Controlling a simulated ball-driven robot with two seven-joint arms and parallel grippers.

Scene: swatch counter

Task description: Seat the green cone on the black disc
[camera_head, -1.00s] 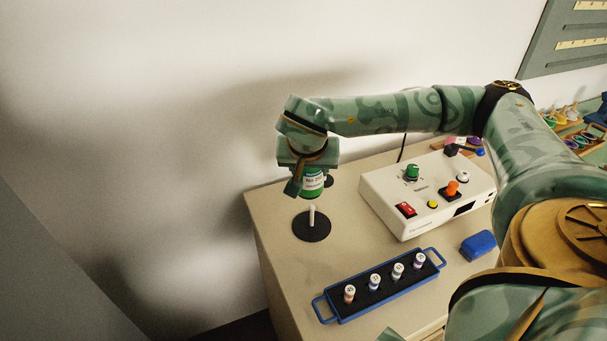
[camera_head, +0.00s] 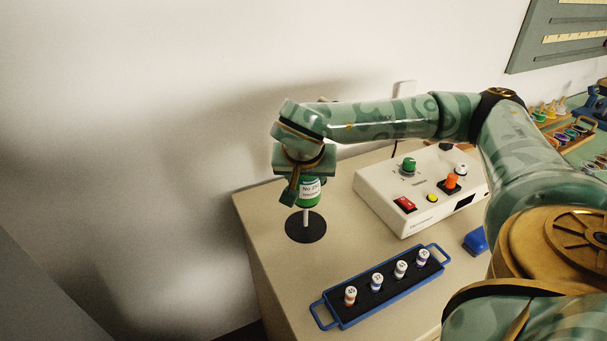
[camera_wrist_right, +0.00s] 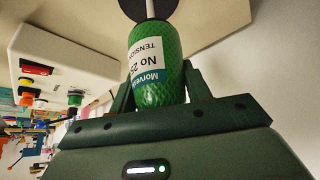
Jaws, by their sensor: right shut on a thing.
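The green cone (camera_head: 309,193) is a thread cone with a white label. My right gripper (camera_head: 298,190) is shut on it and holds it over the black disc (camera_head: 306,235). The disc lies flat on the counter and has a thin white upright pin (camera_head: 306,217). The cone's lower end is at the pin's top in the head view; whether the pin is inside it I cannot tell. In the right wrist view the cone (camera_wrist_right: 155,65) is between the fingers, with the pin (camera_wrist_right: 150,8) and part of the disc (camera_wrist_right: 168,8) beyond it. My left gripper is not in view.
A white control box (camera_head: 388,207) with coloured knobs and buttons stands right of the disc. A blue-handled tray (camera_head: 341,316) with several small spools lies in front. A blue block (camera_head: 475,241) is further right. The counter's left edge is close to the disc.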

